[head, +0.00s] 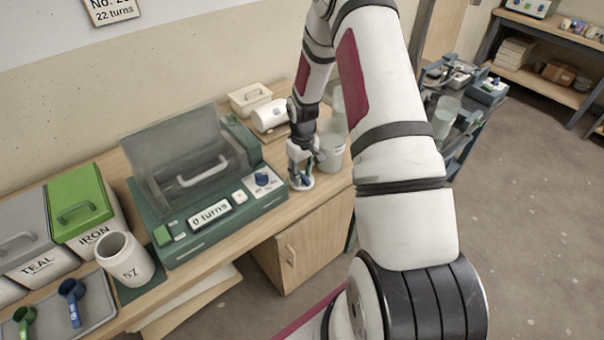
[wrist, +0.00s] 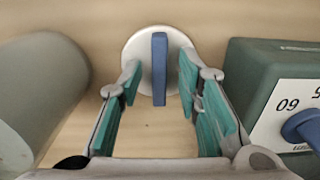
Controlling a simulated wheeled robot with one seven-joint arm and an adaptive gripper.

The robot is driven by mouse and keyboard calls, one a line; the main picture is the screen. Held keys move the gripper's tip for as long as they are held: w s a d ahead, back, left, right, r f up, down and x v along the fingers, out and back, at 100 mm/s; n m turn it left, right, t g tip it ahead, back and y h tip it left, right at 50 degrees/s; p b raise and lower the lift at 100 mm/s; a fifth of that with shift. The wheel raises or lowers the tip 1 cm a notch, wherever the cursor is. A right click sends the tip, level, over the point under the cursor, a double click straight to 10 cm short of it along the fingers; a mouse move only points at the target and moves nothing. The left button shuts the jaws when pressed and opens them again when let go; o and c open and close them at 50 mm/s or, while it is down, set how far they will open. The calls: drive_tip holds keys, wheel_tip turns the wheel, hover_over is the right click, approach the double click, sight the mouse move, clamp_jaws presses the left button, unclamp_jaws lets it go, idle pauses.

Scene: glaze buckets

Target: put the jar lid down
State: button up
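The jar lid (wrist: 134,50) is a white disc with a blue upright bar handle (wrist: 159,68). In the wrist view it lies flat on the wooden bench top. My gripper (wrist: 159,79) is open, its teal-padded fingers on either side of the handle with a gap on both sides. In the head view my gripper (head: 302,168) points down over the lid (head: 301,184) near the bench's front edge, between the green machine and a pale grey bucket (head: 331,153). The gripper partly hides the lid there.
The green machine (head: 215,213) with a raised clear cover and a blue knob stands close on the left; its knob side shows at the wrist view's right (wrist: 275,100). A white jar (head: 125,260) marked 57 and lidded bins stand further left. White containers (head: 250,98) stand behind.

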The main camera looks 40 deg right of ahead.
wheel_tip(320, 180, up, 11)
wheel_tip(320, 180, up, 12)
drive_tip(key=t+h, duration=0.1)
hover_over(302, 175)
drive_tip(key=s+a, duration=0.2)
drive_tip(key=a, duration=0.3)
drive_tip(key=s+a+r+t, duration=0.2)
drive_tip(key=s+a+r, duration=0.8)
drive_tip(key=s+r, duration=0.3)
drive_tip(key=s+a+r+t, duration=0.2)
drive_tip(key=s+a+r, duration=0.1)
drive_tip(key=s, duration=0.6)
drive_tip(key=shift+a+r+y, duration=0.35)
drive_tip(key=shift+a+y, duration=0.05)
drive_tip(key=shift+a, duration=0.5)
drive_tip(key=shift+s, duration=0.1)
